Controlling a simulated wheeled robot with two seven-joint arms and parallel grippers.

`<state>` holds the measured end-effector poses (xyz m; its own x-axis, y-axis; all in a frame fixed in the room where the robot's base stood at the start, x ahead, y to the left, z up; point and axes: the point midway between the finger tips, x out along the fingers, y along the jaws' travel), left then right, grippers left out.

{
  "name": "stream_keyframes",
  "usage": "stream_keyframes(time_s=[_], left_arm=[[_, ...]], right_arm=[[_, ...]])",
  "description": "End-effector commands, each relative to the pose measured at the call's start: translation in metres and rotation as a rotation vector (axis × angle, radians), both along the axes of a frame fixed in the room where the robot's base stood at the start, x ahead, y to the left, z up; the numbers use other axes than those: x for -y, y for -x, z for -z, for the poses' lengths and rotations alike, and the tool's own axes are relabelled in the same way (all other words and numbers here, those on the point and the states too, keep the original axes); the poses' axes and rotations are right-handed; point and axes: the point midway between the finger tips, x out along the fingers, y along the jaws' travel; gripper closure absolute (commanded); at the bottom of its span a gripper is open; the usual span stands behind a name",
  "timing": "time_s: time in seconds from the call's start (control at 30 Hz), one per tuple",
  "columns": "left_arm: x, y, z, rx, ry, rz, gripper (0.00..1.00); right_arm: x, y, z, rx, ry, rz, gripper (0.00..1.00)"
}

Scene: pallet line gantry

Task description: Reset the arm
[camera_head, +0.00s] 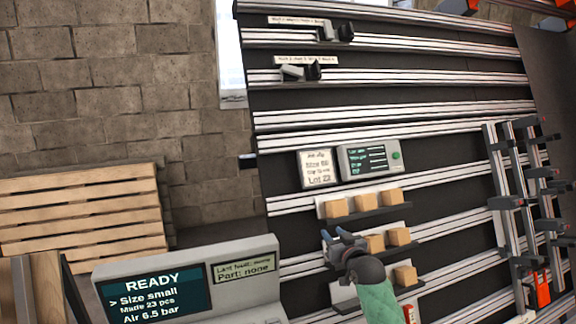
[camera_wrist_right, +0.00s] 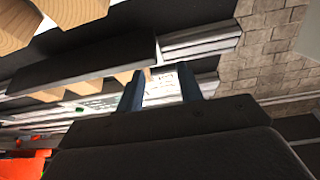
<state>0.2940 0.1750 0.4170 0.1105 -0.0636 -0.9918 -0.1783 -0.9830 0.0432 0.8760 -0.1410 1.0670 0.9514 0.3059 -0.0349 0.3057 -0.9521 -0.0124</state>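My right gripper (camera_head: 342,238) is in the lower middle of the head view, in front of the shelves of wooden blocks. Its two blue fingers stand apart with nothing between them. In the right wrist view the gripper (camera_wrist_right: 160,88) also shows open and empty, with a dark shelf close by on the upper left. I cannot tell whether a finger touches the shelf. My right arm comes up from the bottom edge of the head view, with a green section and a dark wrist. My left gripper is in neither view.
Small shelves hold several wooden blocks (camera_head: 373,243). A rack of silver rails (camera_head: 390,76) carries a green-lit panel (camera_head: 368,160) and a sign (camera_head: 317,168). A console reading READY (camera_head: 250,256) stands lower left, near a wooden pallet (camera_head: 80,208). Black clamps on uprights (camera_head: 507,203) stand right.

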Motion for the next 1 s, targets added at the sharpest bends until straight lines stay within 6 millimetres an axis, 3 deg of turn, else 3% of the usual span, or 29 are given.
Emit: stream_keyframes(time_s=[0.03,0.2,0.5,0.8,1.0], left_arm=[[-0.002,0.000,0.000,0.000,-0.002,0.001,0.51],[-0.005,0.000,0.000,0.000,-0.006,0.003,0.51],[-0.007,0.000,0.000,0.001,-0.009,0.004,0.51],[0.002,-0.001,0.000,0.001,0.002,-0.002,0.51],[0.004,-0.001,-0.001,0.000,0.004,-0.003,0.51]], right_arm=[[0.000,0.017,0.023,-0.046,0.011,0.003,0.64],[0.005,0.071,0.085,-0.194,0.056,0.015,0.64],[0.017,0.182,0.177,-0.460,0.133,0.041,0.64],[0.036,0.307,0.240,-0.726,0.208,0.073,0.64],[0.050,0.394,0.265,-0.901,0.256,0.097,0.64]])
